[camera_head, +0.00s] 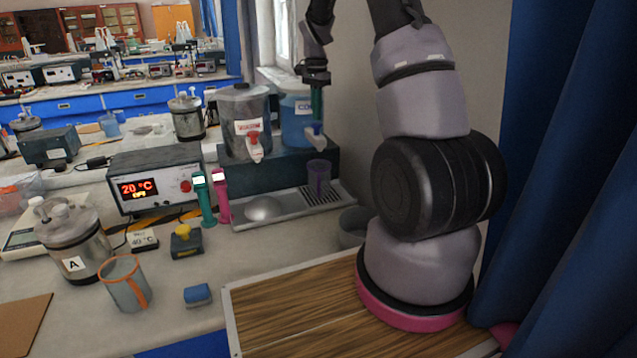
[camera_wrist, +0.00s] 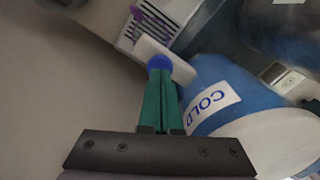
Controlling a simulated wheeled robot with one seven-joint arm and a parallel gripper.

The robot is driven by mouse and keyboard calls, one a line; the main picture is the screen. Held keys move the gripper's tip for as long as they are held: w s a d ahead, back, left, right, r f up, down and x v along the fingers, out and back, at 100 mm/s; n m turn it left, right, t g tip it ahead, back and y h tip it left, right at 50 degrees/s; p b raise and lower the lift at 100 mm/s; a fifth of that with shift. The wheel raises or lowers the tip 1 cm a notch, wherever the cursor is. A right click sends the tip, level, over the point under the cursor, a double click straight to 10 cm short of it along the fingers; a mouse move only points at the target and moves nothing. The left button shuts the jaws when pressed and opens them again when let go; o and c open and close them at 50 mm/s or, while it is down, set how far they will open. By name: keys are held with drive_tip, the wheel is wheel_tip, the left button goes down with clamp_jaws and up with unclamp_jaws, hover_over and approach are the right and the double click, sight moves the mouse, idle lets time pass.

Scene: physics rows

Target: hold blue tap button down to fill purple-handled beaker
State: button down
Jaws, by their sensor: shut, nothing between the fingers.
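The blue tap button (camera_wrist: 159,61) sits on the white tap of the blue tank labelled COLD (camera_head: 300,125). It also shows in the head view (camera_head: 317,126). My gripper (camera_wrist: 160,70) is shut and empty, its green fingers pointing down onto the button. The fingertips overlap the button's edge and look in contact; I cannot tell how far it is pressed. In the head view my gripper (camera_head: 317,112) is right above the tap. The purple-handled beaker (camera_head: 319,178) stands upright below the tap on the drip tray. Its water level cannot be made out. Only its purple part (camera_wrist: 147,10) shows in the wrist view.
A grey tank with a red tap (camera_head: 254,146) stands left of the blue tank. The metal drip tray (camera_head: 285,211) runs below both. Green and pink handled tools (camera_head: 213,198), a heater box (camera_head: 155,180) and an orange-handled beaker (camera_head: 127,284) stand further left. A wall and blue curtain lie right.

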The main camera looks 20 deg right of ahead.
drive_tip(key=shift+f, duration=0.15)
idle(0.5)
drive_tip(key=shift+f, duration=1.1)
idle(6.2)
